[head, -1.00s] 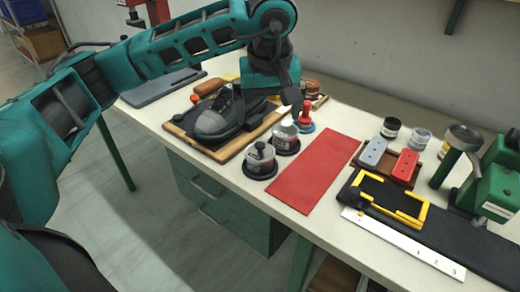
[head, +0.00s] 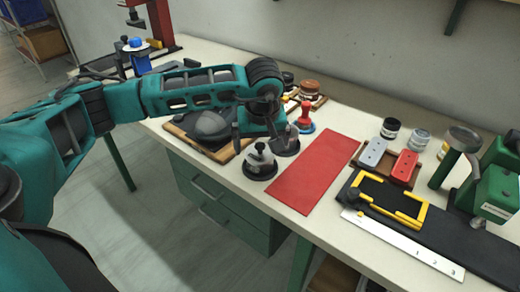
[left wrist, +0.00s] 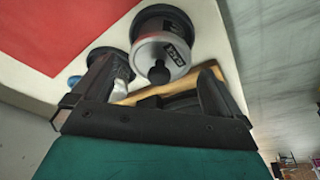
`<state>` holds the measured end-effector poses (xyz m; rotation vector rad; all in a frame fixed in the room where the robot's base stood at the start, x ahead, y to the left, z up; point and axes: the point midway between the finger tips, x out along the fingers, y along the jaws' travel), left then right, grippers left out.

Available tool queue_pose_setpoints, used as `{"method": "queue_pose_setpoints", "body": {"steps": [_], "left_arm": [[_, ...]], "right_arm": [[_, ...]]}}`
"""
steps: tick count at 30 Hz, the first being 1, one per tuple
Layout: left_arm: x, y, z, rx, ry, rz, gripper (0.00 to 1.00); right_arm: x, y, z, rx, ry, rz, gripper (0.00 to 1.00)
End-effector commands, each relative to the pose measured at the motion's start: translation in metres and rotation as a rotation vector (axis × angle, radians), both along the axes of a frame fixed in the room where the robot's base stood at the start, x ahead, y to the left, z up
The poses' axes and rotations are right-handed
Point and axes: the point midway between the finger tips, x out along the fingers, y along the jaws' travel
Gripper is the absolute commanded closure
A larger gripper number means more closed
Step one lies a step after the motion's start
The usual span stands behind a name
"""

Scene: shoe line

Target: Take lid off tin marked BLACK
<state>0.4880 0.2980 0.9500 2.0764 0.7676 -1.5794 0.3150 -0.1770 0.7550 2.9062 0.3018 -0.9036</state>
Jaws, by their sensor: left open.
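A round tin with a grey lid and black knob (head: 259,160) stands in a black dish near the front edge of the bench. It also shows in the left wrist view (left wrist: 163,50), where its small dark label is tilted and hard to read, possibly BLACK. A second tin (head: 286,145) stands just behind it, partly hidden by my gripper. My left gripper (head: 258,144) is open and empty, close above and beside the front tin. In the left wrist view the lid knob shows between the two fingers, apart from both. My right gripper is not in view.
A red mat (head: 312,175) lies right of the tins. A dark shoe (head: 210,125) on a wooden board (head: 218,153) stands left, partly behind my arm. A red stamp-like object (head: 305,118) stands behind the tins. A blue bottle (head: 138,58) stands far left.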

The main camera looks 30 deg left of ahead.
Motion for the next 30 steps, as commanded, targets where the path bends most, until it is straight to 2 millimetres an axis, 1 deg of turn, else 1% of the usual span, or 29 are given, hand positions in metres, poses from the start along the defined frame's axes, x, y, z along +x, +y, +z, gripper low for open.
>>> {"method": "queue_pose_setpoints", "body": {"steps": [2, 8, 25, 30], "left_arm": [[0.0006, 0.0005, -0.0032, 0.000, 0.000, 0.000, 0.00], [0.0007, 0.0004, -0.0033, -0.001, 0.000, -0.001, 0.01], [0.0006, 0.0002, -0.0029, -0.001, -0.001, 0.000, 0.55], [0.0007, 0.0003, -0.0029, 0.000, 0.000, 0.000, 0.56]], "right_arm": [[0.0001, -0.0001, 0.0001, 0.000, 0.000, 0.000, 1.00], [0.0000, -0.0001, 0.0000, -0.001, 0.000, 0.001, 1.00], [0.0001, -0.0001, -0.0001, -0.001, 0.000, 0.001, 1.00], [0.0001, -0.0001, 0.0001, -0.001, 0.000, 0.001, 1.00]]}}
